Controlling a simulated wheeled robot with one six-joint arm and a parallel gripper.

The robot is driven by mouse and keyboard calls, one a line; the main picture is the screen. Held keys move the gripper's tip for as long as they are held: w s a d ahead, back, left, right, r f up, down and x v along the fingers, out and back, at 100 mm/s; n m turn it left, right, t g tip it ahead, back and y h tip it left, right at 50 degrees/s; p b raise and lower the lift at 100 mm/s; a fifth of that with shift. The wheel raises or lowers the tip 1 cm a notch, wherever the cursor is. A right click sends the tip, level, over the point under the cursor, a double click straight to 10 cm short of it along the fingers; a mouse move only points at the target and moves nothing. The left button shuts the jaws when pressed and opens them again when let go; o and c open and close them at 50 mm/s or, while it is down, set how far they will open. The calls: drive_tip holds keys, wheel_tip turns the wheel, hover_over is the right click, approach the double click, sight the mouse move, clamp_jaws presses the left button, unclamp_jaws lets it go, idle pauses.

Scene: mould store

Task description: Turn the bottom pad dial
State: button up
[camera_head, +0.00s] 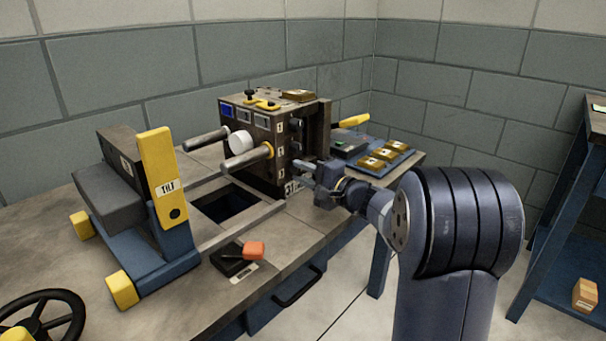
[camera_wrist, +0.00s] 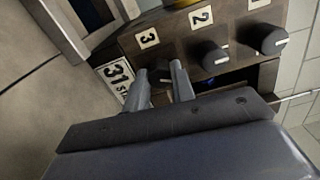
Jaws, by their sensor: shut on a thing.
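The mould block (camera_head: 262,150) stands on the bench with its dial face turned to the right. In the wrist view that face carries round black dials beside plates numbered 1, 2 and 3. My gripper (camera_head: 302,171) reaches the lowest part of this face from the right. In the wrist view my gripper (camera_wrist: 159,72) has its fingers on either side of the bottom dial (camera_wrist: 160,75), beside plate 3 (camera_wrist: 147,38), and is shut on it. The middle dial (camera_wrist: 213,56) and the upper dial (camera_wrist: 268,40) are clear of the fingers.
A plate marked 31 (camera_wrist: 117,73) sits low beside the dials. A blue tray with gold blocks (camera_head: 376,158) lies behind my gripper. A tilt stand with a yellow lever (camera_head: 160,170) and an orange-handled switch (camera_head: 253,250) are on the left.

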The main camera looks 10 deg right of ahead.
drive_tip(key=m+p, duration=0.1)
drive_tip(key=m, duration=0.2)
drive_tip(key=shift+m, duration=0.4)
drive_tip(key=m+p, duration=0.1)
drive_tip(key=m, duration=0.2)
drive_tip(key=shift+r+m+p, duration=0.1)
drive_tip(key=shift+m+p, duration=0.2)
drive_tip(key=m+p, duration=0.3)
drive_tip(key=m, duration=0.2)
drive_tip(key=shift+m, duration=0.3)
drive_tip(key=o, duration=1)
drive_tip(key=shift+d, duration=0.1)
